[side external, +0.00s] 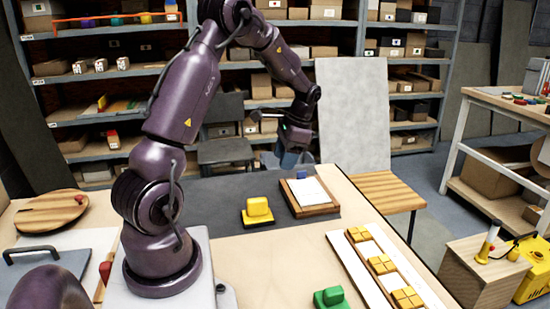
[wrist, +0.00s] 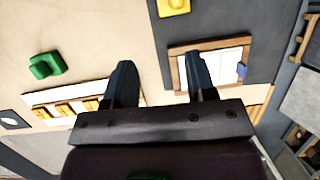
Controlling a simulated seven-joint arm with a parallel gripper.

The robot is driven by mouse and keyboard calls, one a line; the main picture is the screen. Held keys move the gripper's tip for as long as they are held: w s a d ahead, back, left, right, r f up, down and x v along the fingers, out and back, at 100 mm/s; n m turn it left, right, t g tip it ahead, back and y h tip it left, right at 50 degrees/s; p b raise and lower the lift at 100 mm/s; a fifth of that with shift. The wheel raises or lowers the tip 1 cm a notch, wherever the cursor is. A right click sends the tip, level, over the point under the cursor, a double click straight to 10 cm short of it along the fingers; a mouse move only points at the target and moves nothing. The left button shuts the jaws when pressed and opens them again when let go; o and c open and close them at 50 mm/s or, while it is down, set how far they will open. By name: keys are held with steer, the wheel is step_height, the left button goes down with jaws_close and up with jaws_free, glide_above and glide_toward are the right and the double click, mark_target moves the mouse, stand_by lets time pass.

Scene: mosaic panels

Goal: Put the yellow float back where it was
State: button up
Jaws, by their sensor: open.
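The yellow float (side external: 257,208) stands on the dark grey mat (side external: 215,195) in the side view, left of the wood-framed white panel (side external: 310,192). In the wrist view, part of the yellow float (wrist: 173,7) shows at the top edge, cut off by the frame. My gripper (side external: 288,160) is up in the air near the far end of the framed panel, apart from the yellow float. In the wrist view, the two fingers of my gripper (wrist: 161,72) are spread with nothing between them.
A small blue piece (side external: 301,174) is at the framed panel's far edge. A green float (side external: 330,297) sits near the front. A white board (side external: 350,262) carries several yellow tile blocks (side external: 381,264). Bare tabletop (side external: 270,255) lies between them. Shelves stand behind.

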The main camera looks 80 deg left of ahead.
steer(key=w+d+r+t, duration=0.1)
steer(key=d+r+t, duration=0.1)
steer(key=d+r, duration=0.6)
steer(key=s+d+r+t, duration=0.3)
steer(key=s+d, duration=0.2)
steer(key=d, duration=0.4)
steer(key=s+d+r+t, duration=0.4)
steer(key=d, duration=0.6)
steer(key=shift+s+d+r+h, duration=0.2)
steer(key=shift+s+d+h, duration=0.1)
steer(key=shift+s+h, duration=0.1)
